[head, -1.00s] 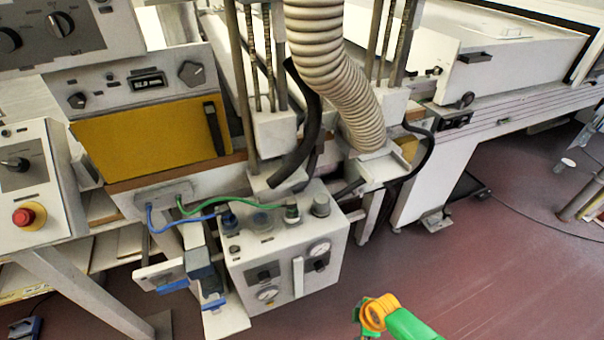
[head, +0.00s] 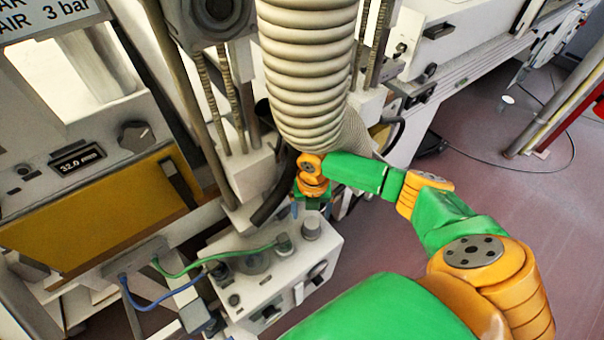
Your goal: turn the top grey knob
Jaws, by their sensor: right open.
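A white control box (head: 240,312) stands below the ribbed hose. On its top, near the back right corner, is a short round grey knob (head: 311,229). A green tube runs to a grey fitting (head: 283,245) just left of the knob. My right gripper (head: 312,206) points down just above the knob, with its arm reaching in from the right. It is open, and the knob is below it rather than visibly gripped. The exact gap to the knob is hard to judge. My left gripper is out of view.
A large ribbed hose (head: 308,70) hangs directly behind my right gripper, with a black hose (head: 270,203) to its left. Open floor (head: 480,210) lies to the right.

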